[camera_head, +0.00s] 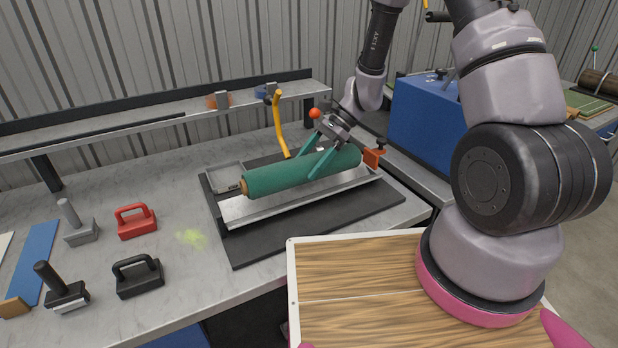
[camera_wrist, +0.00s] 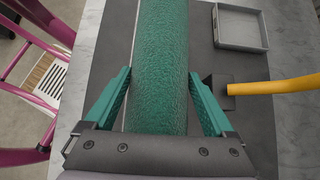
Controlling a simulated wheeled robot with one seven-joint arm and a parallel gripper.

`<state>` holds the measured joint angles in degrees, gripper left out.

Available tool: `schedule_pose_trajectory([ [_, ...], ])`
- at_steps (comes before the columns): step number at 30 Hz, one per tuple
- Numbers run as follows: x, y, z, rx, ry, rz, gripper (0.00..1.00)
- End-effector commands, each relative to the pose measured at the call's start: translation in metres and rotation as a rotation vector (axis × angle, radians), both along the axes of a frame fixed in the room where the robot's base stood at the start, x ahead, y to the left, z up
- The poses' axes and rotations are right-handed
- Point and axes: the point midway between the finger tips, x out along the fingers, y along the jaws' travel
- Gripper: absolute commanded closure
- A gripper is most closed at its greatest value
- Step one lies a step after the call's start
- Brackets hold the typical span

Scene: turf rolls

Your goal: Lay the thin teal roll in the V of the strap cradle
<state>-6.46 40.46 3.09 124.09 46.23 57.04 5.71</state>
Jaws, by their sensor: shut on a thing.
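The thin teal roll (camera_head: 275,176) lies lengthwise along the pale metal strap cradle (camera_head: 300,200), which sits on a black mat on the bench. The roll's tan core end shows at its left. My gripper (camera_head: 305,165) reaches down from the upper right with its teal fingers on either side of the roll, shut on it. In the wrist view, my gripper (camera_wrist: 158,76) has one finger along each side of the roll (camera_wrist: 160,45). The roll looks low over the cradle; whether it rests fully in the V is hidden.
A yellow curved arm (camera_head: 280,120) rises behind the cradle, beside a shallow grey tray (camera_head: 225,178). An orange-topped clamp (camera_head: 373,157) is at its right end. Red (camera_head: 136,220) and black (camera_head: 137,276) handled blocks stand left. A blue box (camera_head: 425,115) stands behind right.

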Motion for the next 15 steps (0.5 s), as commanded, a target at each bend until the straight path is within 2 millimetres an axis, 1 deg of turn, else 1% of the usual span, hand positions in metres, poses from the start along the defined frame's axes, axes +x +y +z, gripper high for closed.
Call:
schedule_pose_trajectory([
  [5, 0.0, 0.0, -0.015, 0.002, 0.001, -0.001, 1.0],
  [10, 0.0, 0.0, -0.04, 0.001, 0.002, -0.001, 1.0],
  [12, 0.0, 0.0, -0.045, 0.001, 0.0, 0.001, 1.0],
  [15, 0.001, 0.0, -0.045, 0.001, -0.002, 0.001, 1.0],
])
